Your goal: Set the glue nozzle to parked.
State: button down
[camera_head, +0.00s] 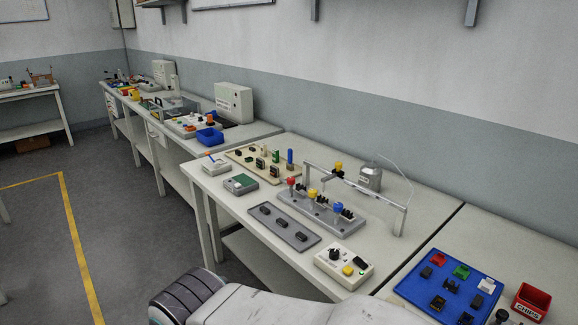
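No part is clearly readable as the glue nozzle. A grey gantry bar (355,186) spans a grey fixture plate (322,214) that carries red, yellow and blue-topped parts. A small yellow-topped part (338,168) shows behind the bar. A metal can (370,177) stands behind the gantry, and a thin hose (398,165) arches from it toward the gantry's right end. A white control box (343,267) in front has a black knob (334,254) and a yellow button (348,270). No parked marking is legible. My gripper's fingers are not in view; a pale arm part of mine shows at the bottom edge.
A grey tray (284,227) with black parts lies left of the control box. A beige board (245,157) with pegs is behind it. A blue tray (420,288) and a red CHIPS bin (531,302) sit at right. The floor left of the bench is open.

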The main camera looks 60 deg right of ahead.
aim_at(337, 172)
jog(key=z, duration=2.15)
jog(key=i+j+z, duration=0.1)
jog(key=j+z, duration=0.2)
jog(key=j, duration=0.6)
jog(key=j+z, duration=0.25)
jog(key=j, duration=0.7)
jog(key=i+j+z, duration=0.3)
jog(key=j, duration=0.3)
jog(key=i+j+z, duration=0.1)
jog(key=i+j, duration=0.15)
jog(key=i+j+z, duration=0.15)
jog(key=j, duration=0.3)
jog(key=i+j+z, duration=0.25)
jog(key=i, duration=0.25)
